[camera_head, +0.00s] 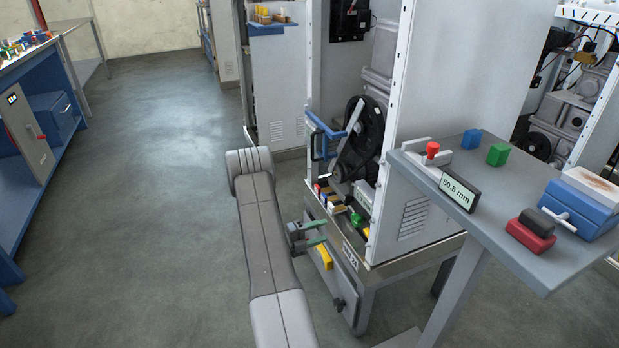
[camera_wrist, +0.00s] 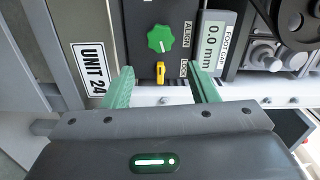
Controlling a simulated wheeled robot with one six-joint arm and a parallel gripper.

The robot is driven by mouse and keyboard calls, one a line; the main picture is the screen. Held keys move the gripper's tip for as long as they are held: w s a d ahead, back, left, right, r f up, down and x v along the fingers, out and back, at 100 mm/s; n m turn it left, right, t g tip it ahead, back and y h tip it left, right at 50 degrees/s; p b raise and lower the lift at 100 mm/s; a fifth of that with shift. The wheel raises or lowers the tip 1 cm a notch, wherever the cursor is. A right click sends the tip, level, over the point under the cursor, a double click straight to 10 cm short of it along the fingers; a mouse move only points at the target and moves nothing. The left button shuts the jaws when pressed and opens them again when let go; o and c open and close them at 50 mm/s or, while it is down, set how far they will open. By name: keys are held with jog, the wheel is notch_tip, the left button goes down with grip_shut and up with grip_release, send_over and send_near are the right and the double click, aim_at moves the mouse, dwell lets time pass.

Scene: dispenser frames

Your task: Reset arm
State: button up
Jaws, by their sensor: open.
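My gripper (camera_head: 314,235) is open, its green fingers at the front of the dispenser frame (camera_head: 397,130), low down. In the wrist view my gripper (camera_wrist: 162,88) has nothing visible between its fingers. A green knob (camera_wrist: 160,39) and a small yellow lever (camera_wrist: 160,70) sit on a dark panel marked ALIGN and LOCK, ahead of the gap between the fingers. The fingers look apart from both; contact with the panel cannot be told. A display (camera_wrist: 212,42) right of the knob reads 0.0 mm. A UNIT 24 label (camera_wrist: 92,68) is at left.
A grey side table (camera_head: 480,232) at right holds a display (camera_head: 460,188) reading 50.5 mm, coloured blocks and a red-based item (camera_head: 531,230). A blue workbench (camera_head: 45,140) stands at left. The floor (camera_head: 170,180) between is clear.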

aim_at(354, 221)
jog(key=b+x, duration=0.1)
jog(key=x, duration=1.2)
jog(key=shift+d+b, duration=0.15)
jog(key=shift+b, duration=0.25)
